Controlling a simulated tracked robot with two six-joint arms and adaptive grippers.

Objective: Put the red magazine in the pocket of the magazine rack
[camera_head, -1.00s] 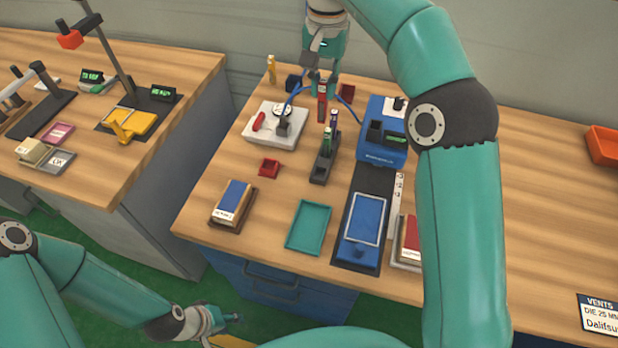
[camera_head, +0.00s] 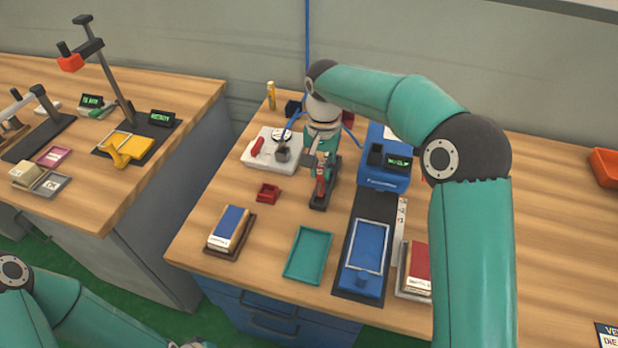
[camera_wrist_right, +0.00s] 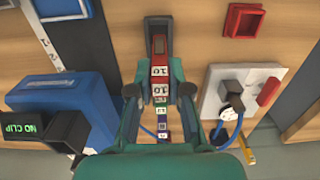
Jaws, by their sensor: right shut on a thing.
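The dark magazine rack (camera_head: 318,203) stands on the middle bench, left of the blue device. My right gripper (camera_head: 322,172) is low over the rack and shut on the red magazine (camera_head: 320,187), which is upright above the rack's front part. In the right wrist view, the red magazine (camera_wrist_right: 159,46) shows between the fingers (camera_wrist_right: 159,92), in line with the dark rack (camera_wrist_right: 158,27). Numbered labels and green and purple pieces show behind it. Whether the magazine's lower end is inside the pocket is hidden. My left gripper's fingers are below the head view's bottom edge.
The blue device (camera_head: 383,168) stands close right of the rack; its display shows in the wrist view (camera_wrist_right: 22,127). A white plate with a gauge (camera_head: 258,153) is close left.

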